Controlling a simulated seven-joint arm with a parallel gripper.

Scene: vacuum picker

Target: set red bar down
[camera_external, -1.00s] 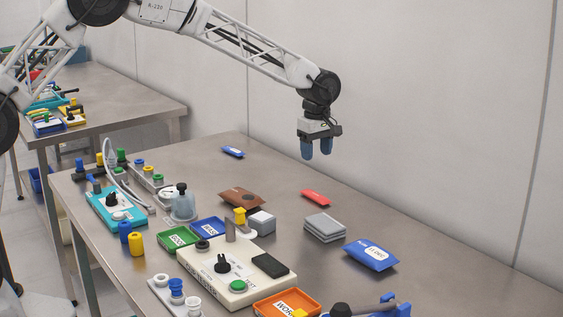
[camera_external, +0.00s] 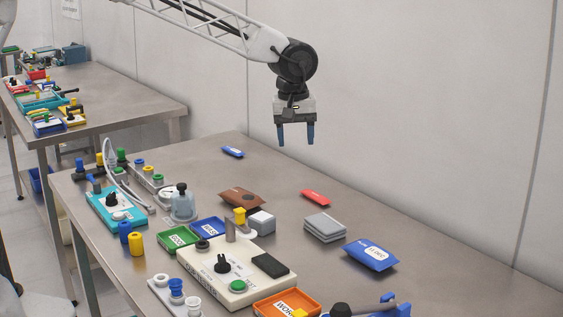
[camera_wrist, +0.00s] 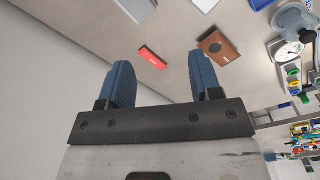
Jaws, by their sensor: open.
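The red bar (camera_external: 315,197) lies flat on the steel table, near its back edge by the wall. It also shows in the wrist view (camera_wrist: 152,58), beyond and between my two blue fingers. My gripper (camera_external: 296,139) is open and empty, with its fingers pointing down. It hangs well above the table, up and slightly left of the red bar in the outside view. Nothing touches the red bar.
A brown packet (camera_external: 243,197) lies left of the bar, grey stacked plates (camera_external: 325,227) in front of it, and a blue pouch (camera_external: 371,255) to the right. A small blue packet (camera_external: 232,152) lies farther back.

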